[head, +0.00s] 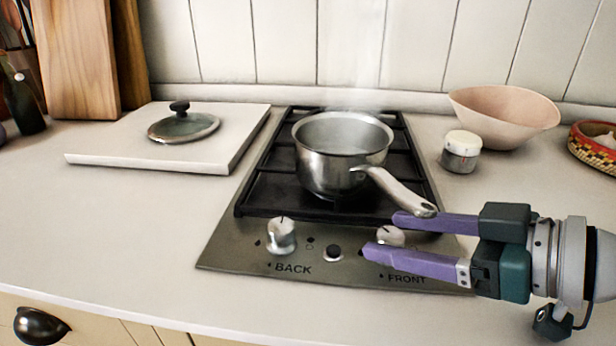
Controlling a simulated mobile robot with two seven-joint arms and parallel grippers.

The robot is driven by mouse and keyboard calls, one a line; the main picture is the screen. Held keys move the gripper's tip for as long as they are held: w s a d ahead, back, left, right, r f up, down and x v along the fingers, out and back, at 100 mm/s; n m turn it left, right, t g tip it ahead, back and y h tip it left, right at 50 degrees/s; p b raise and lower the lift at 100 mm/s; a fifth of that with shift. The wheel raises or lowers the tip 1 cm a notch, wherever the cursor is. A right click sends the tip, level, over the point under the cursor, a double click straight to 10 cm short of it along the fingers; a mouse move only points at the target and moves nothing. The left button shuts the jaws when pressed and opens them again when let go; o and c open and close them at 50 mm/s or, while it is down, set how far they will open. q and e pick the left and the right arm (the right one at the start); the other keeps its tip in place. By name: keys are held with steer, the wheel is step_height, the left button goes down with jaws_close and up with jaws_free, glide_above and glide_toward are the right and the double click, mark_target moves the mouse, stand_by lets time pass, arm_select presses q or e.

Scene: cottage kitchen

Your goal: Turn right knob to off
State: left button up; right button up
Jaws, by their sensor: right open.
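The right knob (390,236), a silver knob by the FRONT label, sits on the stove's front panel. My right gripper (381,233) comes in from the right with its purple fingers open. The knob shows between the two fingertips, partly covered by them. I cannot tell whether the fingers touch it. The left knob (282,237), by the BACK label, stands clear with a dark mark at its top. The stove (222,250) carries a steel saucepan (340,165) with steam above it. My left gripper is not in view.
The saucepan handle (400,192) reaches toward my right gripper, just above the upper finger. A white board (100,150) with a glass lid (184,127) lies left. A jar (460,152), pink bowl (504,112) and basket (594,145) stand right. The counter at front left is clear.

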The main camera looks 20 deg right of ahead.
steer(key=shift+c, duration=0.2)
jaws_close()
stand_by(0.4)
